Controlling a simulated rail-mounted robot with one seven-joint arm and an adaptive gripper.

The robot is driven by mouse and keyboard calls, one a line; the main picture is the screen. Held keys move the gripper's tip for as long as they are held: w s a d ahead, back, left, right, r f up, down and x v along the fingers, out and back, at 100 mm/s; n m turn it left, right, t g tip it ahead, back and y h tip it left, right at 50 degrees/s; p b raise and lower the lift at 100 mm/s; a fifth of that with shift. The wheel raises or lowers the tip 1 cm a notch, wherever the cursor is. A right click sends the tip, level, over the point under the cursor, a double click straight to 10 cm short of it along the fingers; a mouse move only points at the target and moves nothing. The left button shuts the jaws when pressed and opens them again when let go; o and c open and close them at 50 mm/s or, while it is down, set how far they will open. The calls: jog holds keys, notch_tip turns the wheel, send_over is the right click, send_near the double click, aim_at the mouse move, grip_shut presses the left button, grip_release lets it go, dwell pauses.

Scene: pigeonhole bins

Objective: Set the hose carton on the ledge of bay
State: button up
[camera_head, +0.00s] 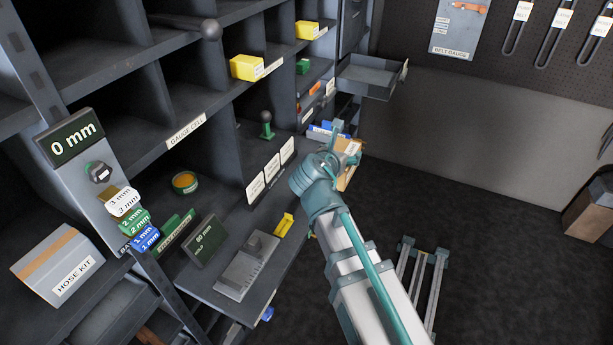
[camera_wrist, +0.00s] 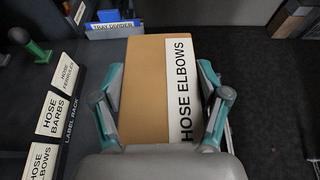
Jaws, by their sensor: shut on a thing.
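My gripper (camera_wrist: 163,100) is shut on a brown carton (camera_wrist: 146,75) with a white HOSE ELBOWS label (camera_wrist: 181,90). One finger lies along each side of the carton. In the head view the carton (camera_head: 349,172) shows partly behind my wrist, in front of the shelving's right end. Its underside is hidden. A second carton marked HOSE KIT (camera_head: 57,262) lies at the lower left of the head view. A label rack (camera_wrist: 46,135) at the left of the wrist view has cards for hose ferrules, hose barbs and hose elbows. I cannot tell which edge is the bay's ledge.
A blue tray divider (camera_wrist: 112,25) lies just beyond the carton. A green-stemmed knob (camera_head: 266,125) stands behind the label rack (camera_head: 270,174). An open drawer (camera_head: 370,75) juts out at upper right. A grey fixture (camera_head: 246,266) sits on the front shelf. The dark floor is mostly clear.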

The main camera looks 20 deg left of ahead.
jog(key=shift+w+a+f+p, duration=0.35)
jog(key=shift+w+a+f, duration=0.85)
jog(key=shift+a+f, duration=0.75)
jog(key=shift+w+a+f+p, duration=0.35)
jog(key=shift+w+a+f, duration=0.9)
jog(key=shift+a+f, duration=0.75)
jog(key=shift+w+a+f+p, duration=0.35)
jog(key=shift+w+a+f, duration=1)
jog(key=shift+f, duration=1)
jog(key=shift+s+a, duration=0.15)
jog(key=o, duration=1.5)
jog(key=shift+f, duration=0.15)
jog(key=shift+s+r, duration=0.1)
jog(key=shift+r, duration=0.1)
jog(key=b+v, duration=0.1)
jog(key=v, duration=1)
jog(key=shift+s+r+b, duration=0.2)
jog(key=shift+s+b, duration=0.1)
jog(key=shift+s, duration=0.05)
